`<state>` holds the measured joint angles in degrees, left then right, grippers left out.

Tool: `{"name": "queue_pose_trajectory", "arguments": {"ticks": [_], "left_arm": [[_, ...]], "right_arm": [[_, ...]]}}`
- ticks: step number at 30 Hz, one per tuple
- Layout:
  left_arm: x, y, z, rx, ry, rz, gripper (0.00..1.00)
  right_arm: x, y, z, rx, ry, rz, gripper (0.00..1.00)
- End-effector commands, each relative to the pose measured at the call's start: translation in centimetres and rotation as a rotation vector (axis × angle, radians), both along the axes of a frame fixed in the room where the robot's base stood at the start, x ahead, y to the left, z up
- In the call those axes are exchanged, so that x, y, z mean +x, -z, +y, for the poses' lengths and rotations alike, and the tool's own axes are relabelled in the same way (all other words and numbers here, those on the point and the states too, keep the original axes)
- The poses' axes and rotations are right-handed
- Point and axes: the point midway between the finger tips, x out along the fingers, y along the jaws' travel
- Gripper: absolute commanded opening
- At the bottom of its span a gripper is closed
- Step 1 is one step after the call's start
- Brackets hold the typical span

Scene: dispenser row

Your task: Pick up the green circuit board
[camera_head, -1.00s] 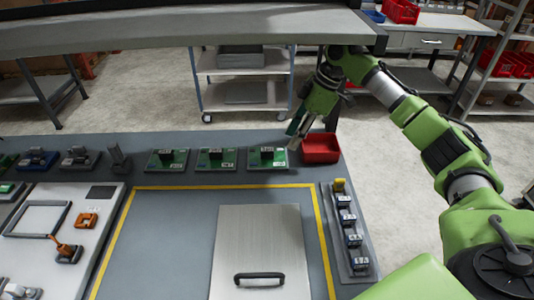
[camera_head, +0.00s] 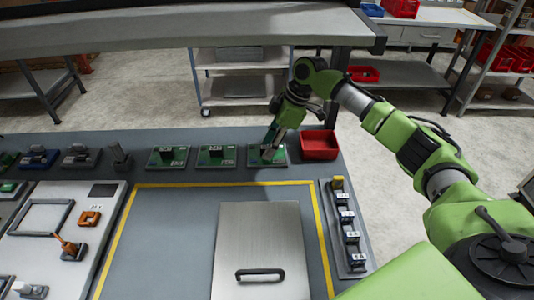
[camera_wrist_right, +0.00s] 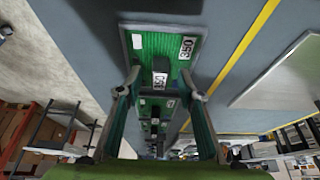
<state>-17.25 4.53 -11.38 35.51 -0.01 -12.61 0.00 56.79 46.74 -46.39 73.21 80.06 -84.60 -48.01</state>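Three green circuit boards stand in a row along the back of the bench: a left one (camera_head: 161,163), a middle one (camera_head: 208,161) and a right one (camera_head: 281,158). Each has a dark upright block and a white label. My right gripper (camera_head: 270,144) points down at the right board and partly hides it. In the right wrist view the gripper (camera_wrist_right: 160,80) is open, its fingers on either side of the dark block (camera_wrist_right: 160,65) of the nearest board (camera_wrist_right: 137,41). I cannot tell whether the fingers touch it. My left gripper is not in view.
A red bin (camera_head: 319,145) stands just right of the right board. A tray of small blue-and-white parts (camera_head: 356,258) lies on the right. A metal plate with a black handle (camera_head: 261,225) lies inside the yellow outline. A grey overhead shelf (camera_head: 180,28) crosses the back.

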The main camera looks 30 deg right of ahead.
Motion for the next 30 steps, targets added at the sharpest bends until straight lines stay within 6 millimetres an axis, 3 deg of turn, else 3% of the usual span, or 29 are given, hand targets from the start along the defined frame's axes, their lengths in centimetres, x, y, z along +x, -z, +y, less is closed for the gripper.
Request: {"name": "queue_pose_trajectory", "arguments": {"ticks": [1,5,18,26,30], "left_arm": [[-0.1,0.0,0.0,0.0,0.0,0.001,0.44],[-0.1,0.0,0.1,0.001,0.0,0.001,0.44],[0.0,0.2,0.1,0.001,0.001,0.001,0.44],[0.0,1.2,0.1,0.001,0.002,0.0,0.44],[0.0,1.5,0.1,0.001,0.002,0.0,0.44]], "right_arm": [[0.0,0.0,0.0,0.0,0.0,0.0,0.32],[0.0,0.0,0.0,0.0,0.0,0.0,0.0],[0.1,-0.4,0.0,0.0,-0.001,-0.002,0.0],[0.2,-3.4,0.0,0.002,0.0,-0.007,0.0],[-1.5,-3.3,0.7,0.0,-0.004,-0.001,0.0]]}}
